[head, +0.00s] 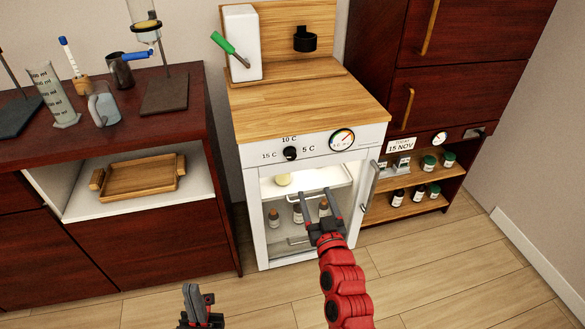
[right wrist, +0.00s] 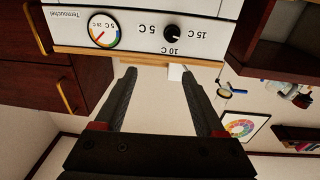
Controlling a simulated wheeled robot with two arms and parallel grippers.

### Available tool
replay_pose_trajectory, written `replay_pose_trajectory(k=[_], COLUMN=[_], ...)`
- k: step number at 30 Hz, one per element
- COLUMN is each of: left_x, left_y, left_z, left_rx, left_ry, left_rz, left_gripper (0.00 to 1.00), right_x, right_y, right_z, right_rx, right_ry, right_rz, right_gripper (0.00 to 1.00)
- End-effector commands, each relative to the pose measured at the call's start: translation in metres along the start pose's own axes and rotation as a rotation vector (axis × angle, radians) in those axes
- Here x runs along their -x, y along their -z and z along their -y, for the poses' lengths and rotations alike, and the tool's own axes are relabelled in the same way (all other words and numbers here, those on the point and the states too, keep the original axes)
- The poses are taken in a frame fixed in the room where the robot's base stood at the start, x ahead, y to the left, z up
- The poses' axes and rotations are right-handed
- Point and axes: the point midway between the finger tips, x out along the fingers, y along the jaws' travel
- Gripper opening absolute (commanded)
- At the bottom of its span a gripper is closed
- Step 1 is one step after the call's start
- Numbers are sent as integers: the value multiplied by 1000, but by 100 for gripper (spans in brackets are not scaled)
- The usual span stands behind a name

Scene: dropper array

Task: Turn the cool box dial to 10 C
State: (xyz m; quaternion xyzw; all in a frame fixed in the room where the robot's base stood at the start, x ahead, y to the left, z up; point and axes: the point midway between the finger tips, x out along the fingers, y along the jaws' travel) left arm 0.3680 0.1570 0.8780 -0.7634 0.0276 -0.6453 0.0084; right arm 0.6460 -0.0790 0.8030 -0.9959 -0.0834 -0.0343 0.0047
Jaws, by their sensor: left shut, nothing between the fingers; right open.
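The cool box (head: 247,184) stands in the middle of the head view, with its interior showing. Its black dial (head: 290,153) sits on the white front panel, with 15 C to its left, 10 C above and 5 C to its right. I cannot tell for sure where the pointer aims. The dial also shows upside down in the right wrist view (right wrist: 172,33), beyond the fingertips. My right gripper (head: 320,193) is open and empty, in front of the cool box and below the dial in the picture, apart from it. My left gripper (head: 198,290) is shut and empty, low in the picture.
A round gauge (head: 342,139) is right of the dial. The door with its handle (head: 374,185) stands at the right. Several bottles (head: 298,213) are inside. A wooden stand (head: 292,40) is on top. A dark cabinet (head: 140,245) borders the left; open floor lies in front.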

Motion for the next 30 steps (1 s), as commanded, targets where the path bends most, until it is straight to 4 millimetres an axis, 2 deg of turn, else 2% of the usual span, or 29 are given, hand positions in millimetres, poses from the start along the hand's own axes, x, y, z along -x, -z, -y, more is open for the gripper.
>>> replay_pose_trajectory(k=[1,4,10,21,30], left_x=[5,7,5,4,3], left_y=[-1,-1,-1,-1,0], left_z=[0,0,0,0,0], left_rx=[0,0,0,0,0], left_ry=[0,0,0,0,0], left_rz=[0,0,0,0,0], left_gripper=[0,0,0,0,0], right_x=[-1,-2,-20,-93,-144], right_y=[-8,-14,-13,-18,-22], right_z=[7,15,17,20,23], right_rx=[-2,1,2,2,3], right_ry=[23,51,57,55,55], right_rz=[29,65,70,70,70], right_gripper=[72,72,72,72,72])
